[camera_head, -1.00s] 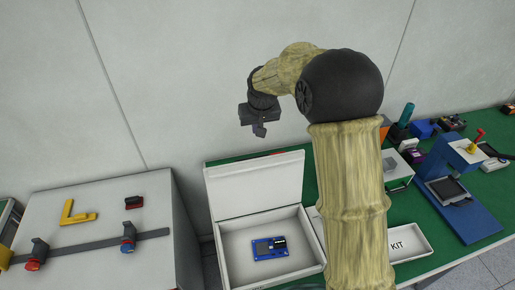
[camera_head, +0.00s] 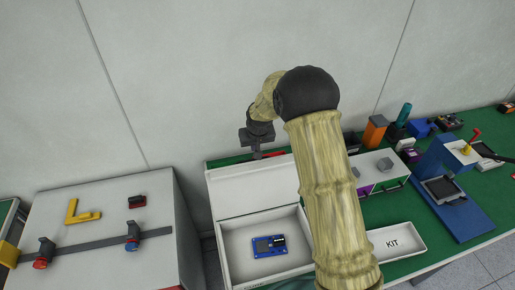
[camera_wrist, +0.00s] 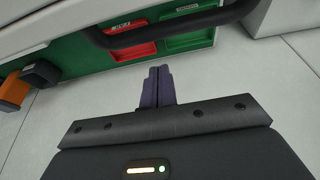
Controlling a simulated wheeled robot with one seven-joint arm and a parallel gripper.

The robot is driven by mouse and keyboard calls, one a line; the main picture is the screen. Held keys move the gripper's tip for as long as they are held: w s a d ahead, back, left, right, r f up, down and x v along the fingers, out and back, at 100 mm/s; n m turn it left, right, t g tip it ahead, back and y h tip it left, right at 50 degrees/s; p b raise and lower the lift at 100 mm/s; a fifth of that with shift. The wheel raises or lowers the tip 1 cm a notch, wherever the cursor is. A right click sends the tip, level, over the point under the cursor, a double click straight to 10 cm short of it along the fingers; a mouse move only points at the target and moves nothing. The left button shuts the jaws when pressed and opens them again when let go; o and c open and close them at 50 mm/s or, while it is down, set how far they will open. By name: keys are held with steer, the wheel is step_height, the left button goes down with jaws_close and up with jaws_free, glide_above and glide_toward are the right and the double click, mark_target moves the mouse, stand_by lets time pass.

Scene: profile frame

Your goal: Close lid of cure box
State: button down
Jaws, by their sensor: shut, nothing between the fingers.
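The cure box (camera_head: 225,243) is a white box on the green bench, with its lid (camera_head: 250,193) standing raised at the back edge. A blue circuit board (camera_head: 268,246) lies inside on the box floor. My gripper (camera_head: 257,155) is above and behind the top edge of the raised lid in the head view. I cannot tell there whether it touches the lid. In the wrist view my gripper (camera_wrist: 157,72) has its two dark fingers together with nothing between them. My own arm covers the right end of the lid and part of the box's right side.
A white KIT tray (camera_head: 397,243) lies right of the box. A blue press-like fixture (camera_head: 455,205) and several small items stand further right. A grey cabinet (camera_head: 95,235) with a yellow bracket (camera_head: 78,212) is at left. The wall is close behind the bench.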

steer(key=s, duration=0.1)
steer(key=s+d+p, duration=0.1)
steer(key=s, duration=0.1)
steer(key=shift+s+r, duration=0.1)
steer(key=shift+r, duration=0.05)
steer(key=shift+a, duration=0.1)
stand_by(0.4)
steer(key=shift+s+d+r+t+b, duration=0.15)
steer(key=shift+s+b, duration=0.1)
steer(key=shift+s, duration=0.05)
steer(key=shift+s+d+r+t+b, duration=0.1)
steer(key=shift+s+t+b, duration=0.1)
steer(key=shift+s, duration=0.2)
steer(key=shift+s+b, duration=0.1)
steer(key=shift+b, duration=0.2)
